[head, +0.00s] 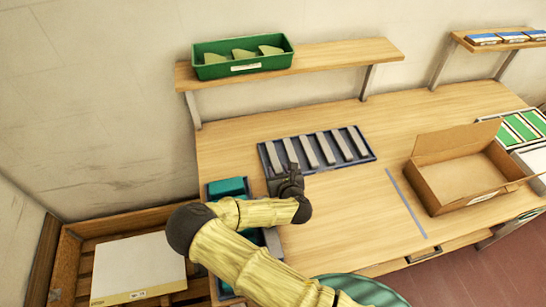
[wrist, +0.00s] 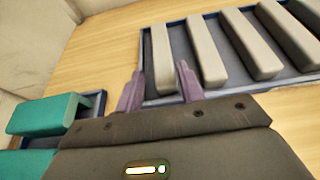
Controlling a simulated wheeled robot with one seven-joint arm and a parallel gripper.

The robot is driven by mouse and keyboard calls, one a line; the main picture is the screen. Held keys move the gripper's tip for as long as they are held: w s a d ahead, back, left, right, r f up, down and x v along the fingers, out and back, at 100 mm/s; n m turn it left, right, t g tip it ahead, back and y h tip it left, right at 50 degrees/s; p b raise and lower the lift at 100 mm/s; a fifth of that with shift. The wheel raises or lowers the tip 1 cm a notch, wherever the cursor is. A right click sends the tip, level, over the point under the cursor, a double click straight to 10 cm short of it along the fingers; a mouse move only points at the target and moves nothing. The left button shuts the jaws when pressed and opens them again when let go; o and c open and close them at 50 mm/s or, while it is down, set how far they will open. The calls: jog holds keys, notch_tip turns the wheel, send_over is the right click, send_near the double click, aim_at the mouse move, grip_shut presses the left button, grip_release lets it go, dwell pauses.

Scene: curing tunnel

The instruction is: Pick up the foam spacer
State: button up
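Several long pale grey bars, which look like the foam spacers, lie side by side in a dark blue tray (head: 368,157) on the wooden table. The leftmost bar (head: 273,155) is partly hidden by my gripper (head: 291,182) in the head view. In the wrist view my gripper (wrist: 159,75) is open, its two purplish fingers spread apart. The tray's rim (wrist: 146,65) also shows in the wrist view.
A blue tray with teal blocks (head: 228,187) lies left of my gripper. An open cardboard box (head: 465,180) stands right, past a grey-blue strip (head: 406,203). A green bin (head: 243,67) with wedges is on the shelf above. The table between tray and strip is clear.

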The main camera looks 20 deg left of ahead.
aim_at(275, 162)
jog(key=shift+w+a+f, duration=0.1)
jog(key=shift+w+f, duration=0.05)
jog(key=shift+w, duration=0.1)
jog(key=shift+w+a+f+p, duration=0.1)
jog(key=shift+w+a+p, duration=0.15)
jog(key=shift+w+p, duration=0.2)
jog(key=shift+p+x, duration=0.65)
jog(key=shift+x, duration=1.45)
jog(key=shift+d+f, duration=0.1)
jog(key=shift+d, duration=0.05)
jog(key=c, duration=0.7)
